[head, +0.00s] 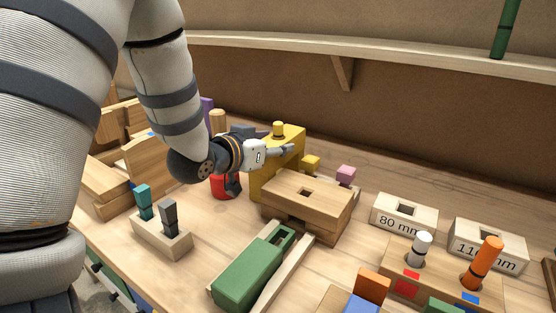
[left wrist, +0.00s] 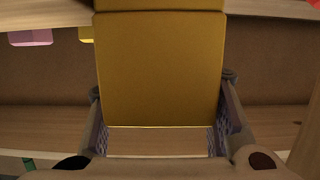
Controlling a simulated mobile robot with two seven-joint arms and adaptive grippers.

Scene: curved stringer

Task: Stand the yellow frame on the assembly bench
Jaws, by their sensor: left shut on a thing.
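The yellow frame (head: 291,143) is upright on the bench in the head view, behind a wooden block with a square hole. A small yellow knob shows on its top. My left gripper (head: 287,150) reaches in from the left and is shut on the yellow frame. In the left wrist view a broad yellow face (left wrist: 158,70) fills the middle between the two fingers (left wrist: 160,130). My right gripper is not in view.
The wooden block with a square hole (head: 318,193) stands just in front of the frame. A green block (head: 243,275) lies in a wooden holder nearer. Pink (head: 346,173) and small yellow (head: 311,162) pieces stand right of the frame. The 80 mm block (head: 403,221) is further right.

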